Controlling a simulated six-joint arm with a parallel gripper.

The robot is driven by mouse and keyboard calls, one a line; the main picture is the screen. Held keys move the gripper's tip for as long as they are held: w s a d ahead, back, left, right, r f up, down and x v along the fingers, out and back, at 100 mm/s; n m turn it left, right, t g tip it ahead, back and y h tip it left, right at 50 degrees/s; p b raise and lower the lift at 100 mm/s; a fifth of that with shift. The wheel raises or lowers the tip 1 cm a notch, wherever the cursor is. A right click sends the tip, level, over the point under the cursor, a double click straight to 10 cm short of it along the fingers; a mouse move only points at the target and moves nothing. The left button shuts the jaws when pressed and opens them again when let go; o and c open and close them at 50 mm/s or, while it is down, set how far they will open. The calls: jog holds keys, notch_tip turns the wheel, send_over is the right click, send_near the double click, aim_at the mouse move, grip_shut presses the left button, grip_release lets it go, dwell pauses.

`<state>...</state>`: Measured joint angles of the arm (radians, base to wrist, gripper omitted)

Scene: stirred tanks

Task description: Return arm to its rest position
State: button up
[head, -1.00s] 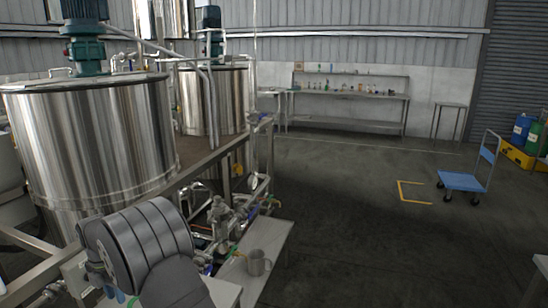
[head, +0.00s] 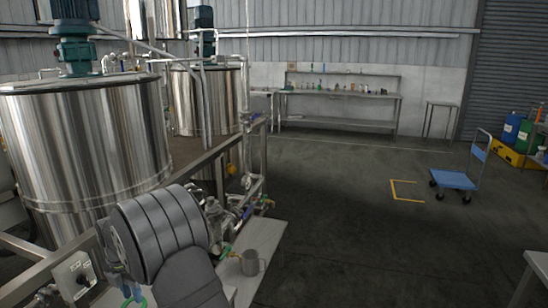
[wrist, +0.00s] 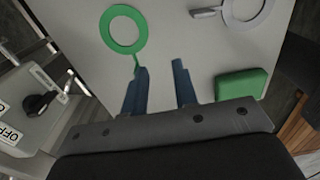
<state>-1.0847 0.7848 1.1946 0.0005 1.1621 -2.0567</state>
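My arm's large grey joint (head: 165,235) fills the lower left of the head view. Below and left of it, the blue fingers of my gripper (head: 127,288) show small, near a green ring (head: 138,303). In the wrist view my gripper (wrist: 160,68) has its two blue fingers apart, with nothing visible between them. The green ring (wrist: 124,28) lies beyond the fingers, and its stem ends close to the left fingertip. I cannot tell whether they touch.
A light bench top (wrist: 165,25) lies under the gripper, with a green block (wrist: 241,84) and a grey ring-shaped piece (wrist: 248,8). A switch panel (head: 75,278) stands left of the arm. A grey mug (head: 251,263) stands on the bench. Steel tanks (head: 85,145) stand behind.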

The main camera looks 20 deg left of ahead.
jog(key=w+d+r+m, duration=0.3)
jog(key=w+d+m, duration=1.3)
jog(key=d+m, duration=0.15)
jog(key=s+a+f, duration=0.1)
jog(key=a+f, duration=0.2)
jog(key=a, duration=0.2)
jog(key=shift+s+a+f+n, duration=0.15)
jog(key=shift+a+f+n, duration=0.1)
jog(key=shift+f+n, duration=0.1)
